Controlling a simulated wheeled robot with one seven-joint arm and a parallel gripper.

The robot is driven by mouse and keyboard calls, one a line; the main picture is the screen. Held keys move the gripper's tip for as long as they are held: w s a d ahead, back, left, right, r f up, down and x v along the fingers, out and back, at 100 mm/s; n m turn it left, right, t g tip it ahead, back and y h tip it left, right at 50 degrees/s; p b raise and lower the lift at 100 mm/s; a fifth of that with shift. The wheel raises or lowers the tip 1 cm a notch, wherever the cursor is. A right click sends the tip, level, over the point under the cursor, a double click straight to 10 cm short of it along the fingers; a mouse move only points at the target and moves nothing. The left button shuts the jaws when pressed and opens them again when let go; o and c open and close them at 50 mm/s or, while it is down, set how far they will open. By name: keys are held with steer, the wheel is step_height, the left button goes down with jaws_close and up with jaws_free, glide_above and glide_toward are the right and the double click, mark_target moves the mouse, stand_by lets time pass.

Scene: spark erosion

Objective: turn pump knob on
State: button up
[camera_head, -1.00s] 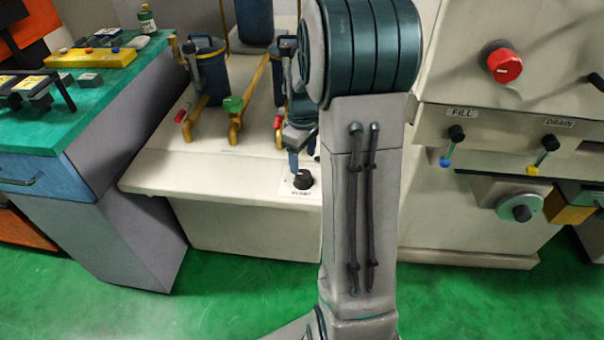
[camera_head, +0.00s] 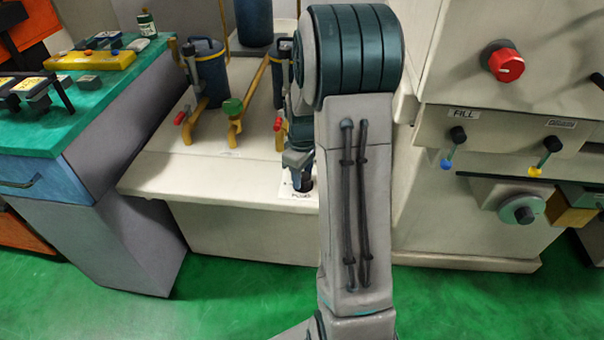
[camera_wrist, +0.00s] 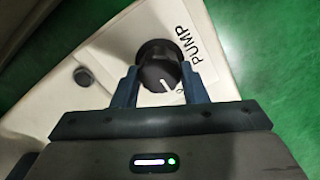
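The pump knob (camera_wrist: 158,68) is black and round with a white pointer line. It sits on a white label marked PUMP (camera_wrist: 188,46) on the cream pump unit (camera_head: 205,183). My gripper (camera_wrist: 159,80) has its two blue fingers apart, one on each side of the knob. I cannot tell whether the fingers touch it. In the head view the knob (camera_head: 303,183) is mostly hidden beneath my gripper (camera_head: 298,164), which points down at it. The far end of the pointer line lies toward the lower right in the wrist view.
A green valve (camera_head: 233,107) and red-handled yellow pipes stand behind the knob on the pump unit. At right is a machine with a red knob (camera_head: 506,65) and FILL and DRAIN levers. A green-topped bench (camera_head: 45,135) stands at left.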

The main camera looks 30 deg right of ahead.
steer(key=shift+m, duration=0.4)
steer(key=m, duration=0.4)
steer(key=shift+p, duration=0.4)
steer(key=m+p, duration=0.1)
steer(key=m, duration=0.3)
steer(key=shift+r, duration=0.1)
steer(key=m+p, duration=0.1)
steer(key=m, duration=0.4)
steer(key=shift+d, duration=0.1)
steer(key=shift+m+p, duration=0.75)
steer(key=shift+m, duration=1.25)
steer(key=shift+w, duration=0.1)
steer(key=o, duration=1)
steer(key=shift+c, duration=0.2)
